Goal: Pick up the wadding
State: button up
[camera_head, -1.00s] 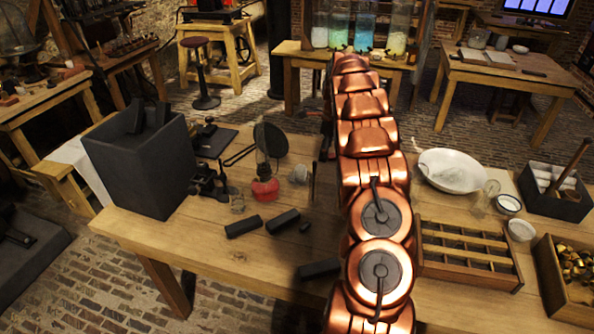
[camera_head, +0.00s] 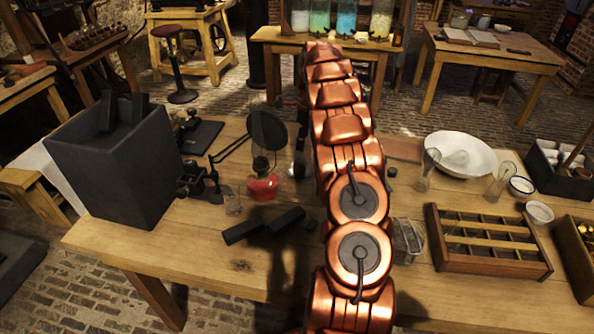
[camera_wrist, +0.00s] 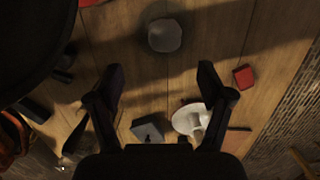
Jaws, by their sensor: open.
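I cannot single out the wadding for certain. A pale lump (camera_head: 457,158) in the white bowl (camera_head: 486,163), on the right of the bench in the head view, may be it. In the wrist view my gripper (camera_wrist: 160,85) has its two dark fingers spread wide apart with nothing between the tips. A dim grey round thing (camera_wrist: 165,35) lies in shadow beyond the fingers. A white round piece (camera_wrist: 190,118) and a dark grey block (camera_wrist: 148,130) show between the fingers, lower down. In the head view my copper arm hides the gripper.
On the bench (camera_head: 200,262) stand a tall dark box (camera_head: 120,165), a red lamp (camera_head: 263,183), black blocks (camera_head: 265,225), a wire piece (camera_head: 407,238), a compartment tray (camera_head: 488,262) and clear glasses (camera_head: 427,170). A box of white rolls (camera_head: 560,165) stands far right.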

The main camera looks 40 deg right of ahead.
aim_at(300, 159)
notch_tip(300, 159, down, 4)
jog(key=b, duration=0.2)
jog(key=shift+b, duration=0.35)
jog(key=shift+w+f+p, duration=0.2)
jog(key=shift+f+p, duration=0.25)
jog(key=shift+f, duration=0.7)
jog(key=shift+w+d+f+p, duration=0.1)
jog(key=shift+w+f+p, duration=0.1)
jog(key=shift+f+p, duration=0.55)
jog(key=shift+w+f+p, duration=0.2)
jog(key=shift+f, duration=0.95)
jog(key=shift+w+f, duration=0.1)
jog(key=shift+f, duration=0.55)
jog(key=c, duration=1)
jog(key=shift+r, duration=0.1)
